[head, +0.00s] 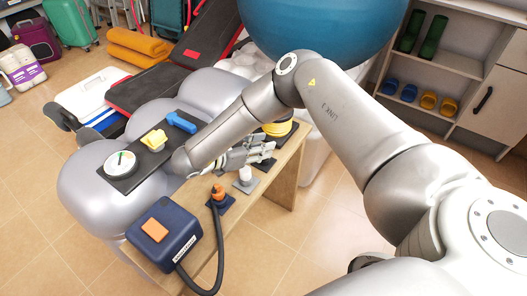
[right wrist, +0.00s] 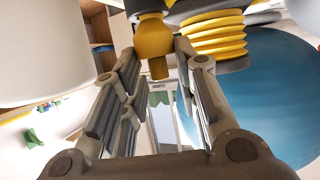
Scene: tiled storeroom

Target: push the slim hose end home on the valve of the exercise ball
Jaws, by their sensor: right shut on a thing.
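My right gripper (head: 258,153) is low over the wooden bench, its fingers partly hidden by my arm in the head view. An orange-tipped hose end (head: 218,191) stands upright on a dark base on the bench. The large blue ball (head: 320,25) is at the back, and also in the right wrist view (right wrist: 265,95). No valve shows on it. My left gripper is out of view.
A navy pump box (head: 180,238) and a white fitting (head: 245,177) stand on the wooden bench (head: 285,185). Yellow bellows (head: 279,128) stand behind. Grey inflated shapes (head: 85,190) carry a dark panel with a gauge (head: 120,163). Tiled floor at front left is clear.

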